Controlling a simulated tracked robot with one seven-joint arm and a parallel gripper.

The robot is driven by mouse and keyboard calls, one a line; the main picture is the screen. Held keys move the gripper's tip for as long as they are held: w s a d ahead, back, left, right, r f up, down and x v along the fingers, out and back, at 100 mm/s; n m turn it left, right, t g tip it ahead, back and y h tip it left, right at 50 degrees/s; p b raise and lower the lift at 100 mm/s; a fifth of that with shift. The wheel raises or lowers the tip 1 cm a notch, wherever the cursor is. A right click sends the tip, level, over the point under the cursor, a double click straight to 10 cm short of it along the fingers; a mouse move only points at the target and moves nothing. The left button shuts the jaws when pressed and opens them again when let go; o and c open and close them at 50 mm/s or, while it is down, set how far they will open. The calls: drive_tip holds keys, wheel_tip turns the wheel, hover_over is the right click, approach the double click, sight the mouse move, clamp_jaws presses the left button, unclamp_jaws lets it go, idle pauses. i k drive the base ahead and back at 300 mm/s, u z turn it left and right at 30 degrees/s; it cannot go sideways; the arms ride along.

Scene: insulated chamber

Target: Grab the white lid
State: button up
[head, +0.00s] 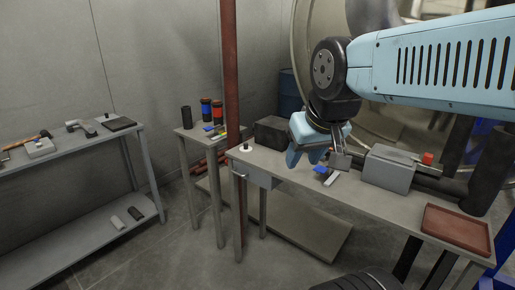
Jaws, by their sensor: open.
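A small white lid (246,148) with a black knob lies at the left end of the grey table (350,191), close to its edge. My light-blue gripper (304,160) points down above the same table, to the right of the lid and clearly apart from it. Its fingers are spread and I see nothing held between them. The lid is fully in view.
A rust-red post (231,90) rises close to the lid's left. A blue-and-white item (330,177), a grey box (388,169) and a red-brown tray (456,230) are to the right.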

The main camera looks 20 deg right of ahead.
sight(246, 149)
drive_tip(key=z, duration=0.15)
drive_tip(key=i, duration=1)
drive_tip(key=u, duration=0.1)
